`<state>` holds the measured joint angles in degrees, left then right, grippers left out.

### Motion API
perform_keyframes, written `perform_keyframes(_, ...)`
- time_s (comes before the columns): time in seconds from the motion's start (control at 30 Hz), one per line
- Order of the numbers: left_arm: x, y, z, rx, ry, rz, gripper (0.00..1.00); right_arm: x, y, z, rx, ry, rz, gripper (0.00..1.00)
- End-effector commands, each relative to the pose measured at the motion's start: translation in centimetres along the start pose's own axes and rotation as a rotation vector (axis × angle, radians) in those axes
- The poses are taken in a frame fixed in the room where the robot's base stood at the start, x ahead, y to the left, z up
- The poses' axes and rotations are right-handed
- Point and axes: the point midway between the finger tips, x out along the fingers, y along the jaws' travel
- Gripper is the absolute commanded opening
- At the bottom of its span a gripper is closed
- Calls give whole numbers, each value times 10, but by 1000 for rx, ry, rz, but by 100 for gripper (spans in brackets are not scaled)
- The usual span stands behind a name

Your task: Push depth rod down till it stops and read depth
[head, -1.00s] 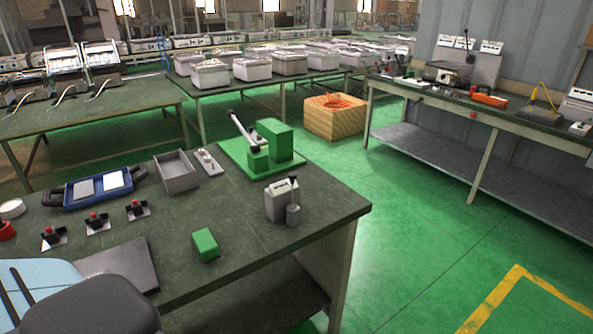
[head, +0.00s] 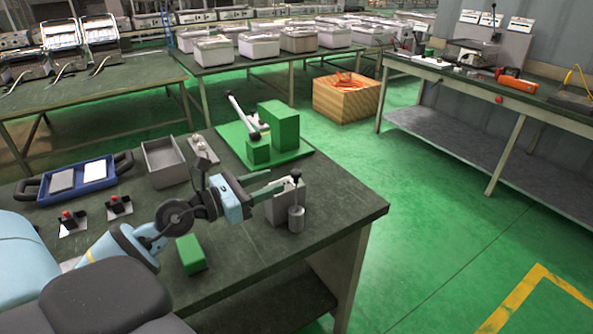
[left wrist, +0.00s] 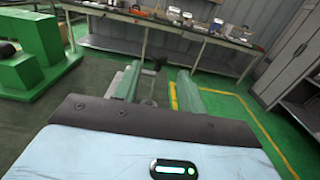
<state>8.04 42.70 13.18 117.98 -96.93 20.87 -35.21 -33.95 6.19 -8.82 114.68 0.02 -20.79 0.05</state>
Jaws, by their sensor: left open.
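The depth rod with its dark round knob (head: 296,173) stands upright above a small grey cylinder (head: 296,218). A grey block (head: 280,210) stands beside them near the table's right corner. My left gripper (head: 282,185) is open, its two green fingers pointing at the rod just below knob height. In the left wrist view, the dark knob (left wrist: 154,64) shows between the two fingers (left wrist: 160,86), near their tips. I cannot tell whether a finger touches the rod. The fingers partly hide the block's top. My right gripper is not in view.
A green fixture with a lever (head: 278,125) stands behind the gripper. A green block (head: 191,254) lies in front of my left arm. A grey open tray (head: 165,178) and a blue tray (head: 95,188) are further left. The table's right edge is close to the cylinder.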

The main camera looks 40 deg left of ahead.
Motion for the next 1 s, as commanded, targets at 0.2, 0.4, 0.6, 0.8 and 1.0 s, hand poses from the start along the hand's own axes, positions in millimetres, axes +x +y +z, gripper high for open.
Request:
perform_keyframes(0.2, 12, 1, 2, -5, -6, 1, 41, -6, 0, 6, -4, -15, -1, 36)
perform_keyframes(0.4, 39, 1, 3, -7, -8, 2, 41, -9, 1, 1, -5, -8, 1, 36)
perform_keyframes(0.6, 63, 0, 2, -8, -6, 2, 41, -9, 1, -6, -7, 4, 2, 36)
perform_keyframes(0.8, 76, 0, 0, -7, -3, 1, 41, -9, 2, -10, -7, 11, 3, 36)
perform_keyframes(1.0, 78, 0, 0, -7, -2, 1, 41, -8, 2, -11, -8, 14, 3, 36)
